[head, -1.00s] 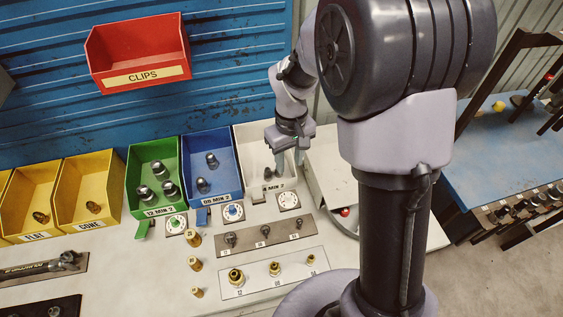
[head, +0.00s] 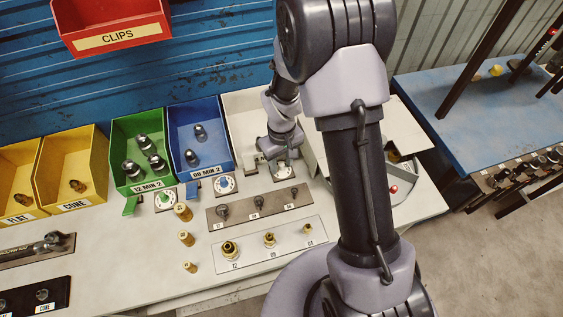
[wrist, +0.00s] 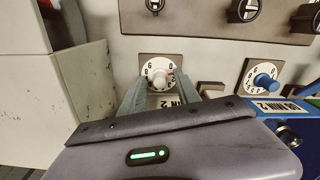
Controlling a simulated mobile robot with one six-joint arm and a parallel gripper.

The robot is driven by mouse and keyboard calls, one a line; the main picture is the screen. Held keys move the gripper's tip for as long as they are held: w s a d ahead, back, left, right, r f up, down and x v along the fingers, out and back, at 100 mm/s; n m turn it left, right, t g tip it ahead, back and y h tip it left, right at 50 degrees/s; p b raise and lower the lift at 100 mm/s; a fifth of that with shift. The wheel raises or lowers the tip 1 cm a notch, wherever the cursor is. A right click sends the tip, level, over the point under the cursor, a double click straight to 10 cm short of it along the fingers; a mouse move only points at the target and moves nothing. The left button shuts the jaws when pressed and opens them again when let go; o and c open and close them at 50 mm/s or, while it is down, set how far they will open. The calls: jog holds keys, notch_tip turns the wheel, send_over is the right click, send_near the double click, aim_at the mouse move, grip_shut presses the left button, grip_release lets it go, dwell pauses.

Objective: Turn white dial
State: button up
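I cannot tell whether either finger touches the knob. In the head view my gripper (head: 283,165) is over the front of the white bin (head: 240,104), and it mostly hides the dial.
The blue dial (wrist: 265,81) is beside the white one, and the green dial (head: 165,199) is farther left. A plate with dark fittings (head: 257,204) and a plate with brass fittings (head: 268,243) lie in front. A red button (head: 393,189) is to the right.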

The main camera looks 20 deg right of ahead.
jog(key=shift+c, duration=0.5)
grip_shut()
jog(key=shift+m, duration=0.3)
jog(key=shift+f+m+b, duration=0.1)
jog(key=shift+m+b, duration=0.5)
jog(key=shift+m, duration=0.3)
jog(key=shift+m+b, duration=0.6)
jog(key=shift+m, duration=1)
jog(key=shift+o, duration=0.5)
grip_release()
